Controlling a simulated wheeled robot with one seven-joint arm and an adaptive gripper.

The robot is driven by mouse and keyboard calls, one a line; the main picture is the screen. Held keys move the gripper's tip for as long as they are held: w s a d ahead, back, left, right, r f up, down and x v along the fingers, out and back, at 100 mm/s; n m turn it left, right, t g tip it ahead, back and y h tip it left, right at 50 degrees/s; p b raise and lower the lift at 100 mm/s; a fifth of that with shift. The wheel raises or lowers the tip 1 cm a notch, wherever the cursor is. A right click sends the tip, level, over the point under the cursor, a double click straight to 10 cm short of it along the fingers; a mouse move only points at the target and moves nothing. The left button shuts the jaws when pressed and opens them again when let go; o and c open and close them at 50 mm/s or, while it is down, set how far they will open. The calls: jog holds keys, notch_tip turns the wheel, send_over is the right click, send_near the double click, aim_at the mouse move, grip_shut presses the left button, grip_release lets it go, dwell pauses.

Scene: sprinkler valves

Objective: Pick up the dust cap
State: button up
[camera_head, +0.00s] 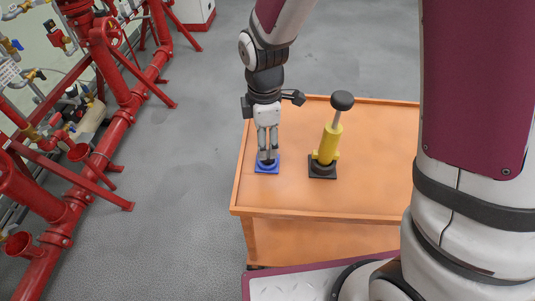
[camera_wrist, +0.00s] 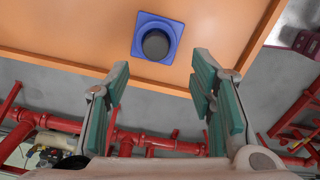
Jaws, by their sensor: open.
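A blue square piece with a round raised collar (camera_wrist: 140,42) lies on the orange table top in the wrist view. A dark grey round face (camera_wrist: 156,44) shows inside the collar; I cannot tell whether this is the dust cap in a holder or part of one blue piece. In the head view the blue piece (camera_head: 261,169) is near the left side of the table, partly hidden by my gripper. My gripper (camera_head: 267,152) points down just above it. Its two teal-padded fingers are apart and empty in the wrist view (camera_wrist: 160,68), with the blue piece beyond the tips.
A yellow tool with a black knob (camera_head: 329,140) stands upright on a dark square base just right of my gripper. The orange table (camera_head: 375,180) is otherwise clear to the right. Red pipes (camera_head: 118,125) stand left, across grey floor.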

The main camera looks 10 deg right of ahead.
jog(key=shift+w+d+f, duration=0.15)
jog(key=shift+f, duration=1.4)
jog(key=shift+w+d+f, duration=0.15)
jog(key=shift+f, duration=1.4)
jog(key=c, duration=1)
